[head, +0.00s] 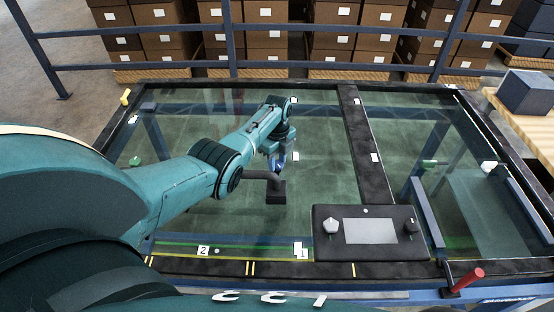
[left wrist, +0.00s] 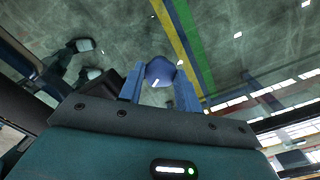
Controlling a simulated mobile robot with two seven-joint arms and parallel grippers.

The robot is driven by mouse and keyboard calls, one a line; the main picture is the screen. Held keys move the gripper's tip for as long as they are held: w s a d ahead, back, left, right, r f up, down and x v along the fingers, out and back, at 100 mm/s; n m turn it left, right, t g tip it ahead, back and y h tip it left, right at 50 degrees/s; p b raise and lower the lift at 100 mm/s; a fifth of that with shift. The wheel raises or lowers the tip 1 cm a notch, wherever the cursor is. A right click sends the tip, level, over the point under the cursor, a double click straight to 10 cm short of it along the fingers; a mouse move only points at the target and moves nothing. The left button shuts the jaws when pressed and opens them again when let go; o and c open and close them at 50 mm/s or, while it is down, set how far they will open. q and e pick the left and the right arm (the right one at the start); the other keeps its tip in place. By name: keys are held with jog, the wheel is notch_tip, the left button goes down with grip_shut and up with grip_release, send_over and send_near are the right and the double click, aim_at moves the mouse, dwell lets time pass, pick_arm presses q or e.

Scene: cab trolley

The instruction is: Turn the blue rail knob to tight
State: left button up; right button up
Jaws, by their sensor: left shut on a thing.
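The blue rail knob (left wrist: 160,72) is rounded and carries a short white mark near its lower edge. It sits between the two blue fingers of my left gripper (left wrist: 160,88), which is shut on it. In the head view my left gripper (head: 278,160) reaches down beside a dark bracket with a square block (head: 276,192). I cannot make out the knob clearly there, as the wrist and fingers cover it. My right gripper does not show.
A black console with a grey screen (head: 370,231) stands at the front right, with a red-handled lever (head: 468,280) beyond it. Signs 2 (head: 203,251) and 1 (head: 302,253) stand along the green-yellow stripe. A blue rail (head: 235,65) and stacked boxes (head: 338,14) are behind the glass.

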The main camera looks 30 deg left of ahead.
aim_at(277, 164)
pick_arm(q)
jog(key=m, duration=0.5)
jog(key=shift+d+m, duration=0.1)
jog(key=shift+m, duration=0.3)
dwell(0.4)
jog(key=o, duration=1)
jog(key=shift+r, duration=0.1)
notch_tip(277, 164, up, 13)
jog(key=shift+b, duration=0.3)
jog(key=shift+s, duration=0.1)
